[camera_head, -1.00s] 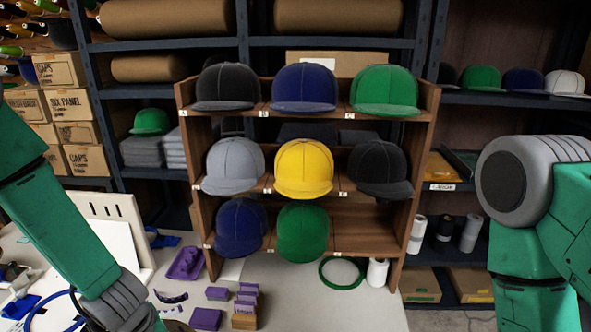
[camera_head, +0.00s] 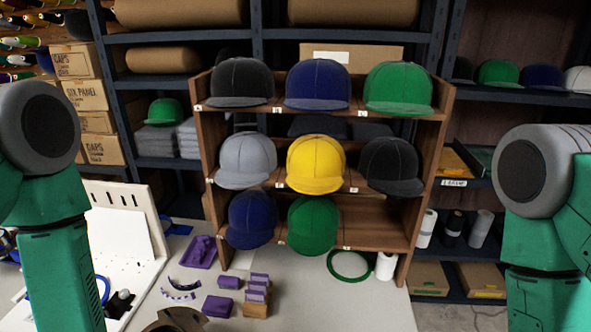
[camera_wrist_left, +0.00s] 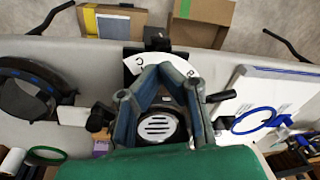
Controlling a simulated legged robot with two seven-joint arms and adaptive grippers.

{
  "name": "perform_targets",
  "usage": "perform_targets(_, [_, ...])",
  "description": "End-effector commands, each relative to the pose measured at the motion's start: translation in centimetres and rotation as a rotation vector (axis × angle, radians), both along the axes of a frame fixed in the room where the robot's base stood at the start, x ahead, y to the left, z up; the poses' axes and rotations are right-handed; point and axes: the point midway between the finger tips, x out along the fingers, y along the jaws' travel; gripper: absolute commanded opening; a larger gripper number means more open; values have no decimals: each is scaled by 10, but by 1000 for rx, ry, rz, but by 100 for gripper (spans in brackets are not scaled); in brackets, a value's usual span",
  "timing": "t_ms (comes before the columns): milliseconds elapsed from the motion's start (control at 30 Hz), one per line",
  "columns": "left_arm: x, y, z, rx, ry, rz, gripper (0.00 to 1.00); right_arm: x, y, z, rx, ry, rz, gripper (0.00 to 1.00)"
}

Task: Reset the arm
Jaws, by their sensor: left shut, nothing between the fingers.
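My left arm (camera_head: 50,235) stands at the left edge of the head view, with its forearm pointing down and its hand out of that frame. In the left wrist view my left gripper (camera_wrist_left: 163,73) is shut and empty, its fingers drawn together above a round slotted grille (camera_wrist_left: 157,127). My right arm (camera_head: 545,240) hangs at the right edge of the head view, and its gripper is out of frame.
A wooden rack (camera_head: 439,135) of caps stands at the back of the table (camera_head: 340,300). Small purple blocks (camera_head: 218,306), a purple tray (camera_head: 201,252) and a white slotted panel (camera_head: 120,215) are on the table. Cardboard boxes (camera_wrist_left: 203,11) lie on the floor.

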Motion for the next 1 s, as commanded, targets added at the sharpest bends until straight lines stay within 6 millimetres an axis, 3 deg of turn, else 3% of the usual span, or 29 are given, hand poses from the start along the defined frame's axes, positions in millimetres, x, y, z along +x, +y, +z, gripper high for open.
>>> perform_targets(33, [-24, 0, -6, -6, 26, -59, 0, 0, 0, 0, 0, 0, 0, 40])
perform_targets(100, [-51, -3, -10, -30, 45, -129, 0, 0, 0, 0, 0, 0, 0, 40])
perform_targets(233, [-99, -15, -12, -106, 85, -240, 0, 0, 0, 0, 0, 0, 0, 40])
perform_targets(267, [-104, -17, -16, -121, 85, -255, 0, 0, 0, -4, 0, 0, 0, 40])
perform_targets(300, [-96, -17, -31, -113, 72, -254, 0, 1, 0, -19, 0, -2, 0, 40])
perform_targets(800, [-77, -25, -154, -93, 36, -323, 0, -1, 0, -146, 0, 0, 0, 40])
perform_targets(1000, [-73, -27, -170, -88, 29, -337, 0, -1, 0, -164, 0, 0, 0, 40])
